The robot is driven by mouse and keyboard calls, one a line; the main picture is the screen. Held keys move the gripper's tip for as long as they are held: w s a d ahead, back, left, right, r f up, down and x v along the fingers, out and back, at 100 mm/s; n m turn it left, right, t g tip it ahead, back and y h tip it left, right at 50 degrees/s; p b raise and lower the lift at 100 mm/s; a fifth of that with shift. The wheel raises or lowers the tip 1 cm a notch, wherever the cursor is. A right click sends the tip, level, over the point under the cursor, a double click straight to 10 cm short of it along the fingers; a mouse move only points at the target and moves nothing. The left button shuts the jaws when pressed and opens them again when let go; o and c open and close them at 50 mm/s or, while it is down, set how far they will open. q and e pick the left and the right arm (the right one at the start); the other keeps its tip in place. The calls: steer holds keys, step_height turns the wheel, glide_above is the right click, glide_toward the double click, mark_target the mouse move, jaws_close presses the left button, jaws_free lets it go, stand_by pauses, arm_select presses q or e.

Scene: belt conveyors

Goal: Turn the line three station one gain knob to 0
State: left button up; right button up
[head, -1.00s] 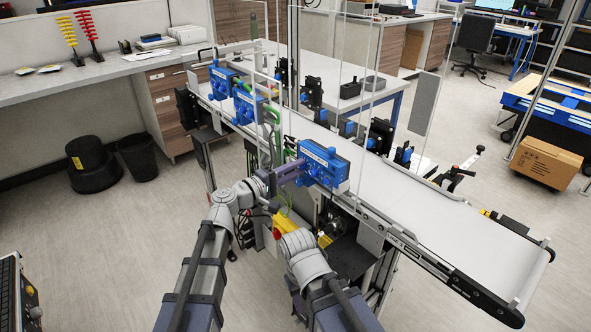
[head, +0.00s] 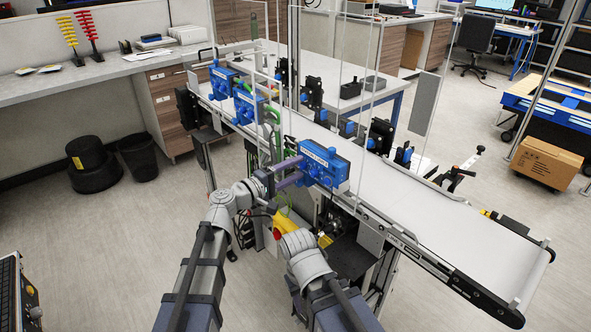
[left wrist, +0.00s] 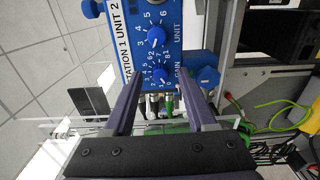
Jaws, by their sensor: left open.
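A blue control box (head: 323,163) is mounted on the near side of the conveyor. In the left wrist view its label (left wrist: 121,35) reads "STATION 1 UNIT 2". The box carries two blue dial knobs: the unit knob (left wrist: 156,37) and, below it, the gain knob (left wrist: 160,73). The gain knob's exact setting is too small to tell. My left gripper (head: 303,168) is open and faces the box. Its purple fingers lie on either side of the gain knob in the left wrist view, with no clear contact. My right arm shows in the head view, but its gripper does not.
Two more blue boxes (head: 247,104) (head: 222,82) hang farther along the conveyor (head: 455,228). Clear upright panels (head: 357,90) stand by the belt. Green cables (left wrist: 232,101) run below the box. A yellow part (head: 286,222) is under the conveyor near my arms.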

arm_select(q)
steer(key=v, duration=0.7)
steer(key=shift+a, duration=0.15)
steer(key=shift+s, duration=0.15)
steer(key=s+a+f+m+g+y, duration=0.1)
steer(key=s+f+m+g+y, duration=0.25)
steer(key=f, duration=0.35)
steer(key=s+f+m+g+y, duration=0.2)
steer(key=s+f, duration=0.2)
steer(key=f, duration=0.3)
steer(key=s+a+f+m+g+y, duration=0.1)
steer(key=s+a+f+g+y, duration=0.1)
steer(key=s+a+f+y, duration=0.4)
steer(key=s+a+f+m+g+y, duration=0.1)
steer(key=s+a+f+g+y, duration=0.15)
steer(key=a, duration=0.55)
steer(key=s+d+r+m+g+y+p, duration=0.1)
steer(key=s+d+r+m+y+p, duration=0.1)
steer(key=s+d, duration=0.4)
steer(key=d+r+m, duration=0.1)
steer(key=d, duration=0.3)
steer(key=shift+s+d+m, duration=0.25)
steer(key=shift+m, duration=0.1)
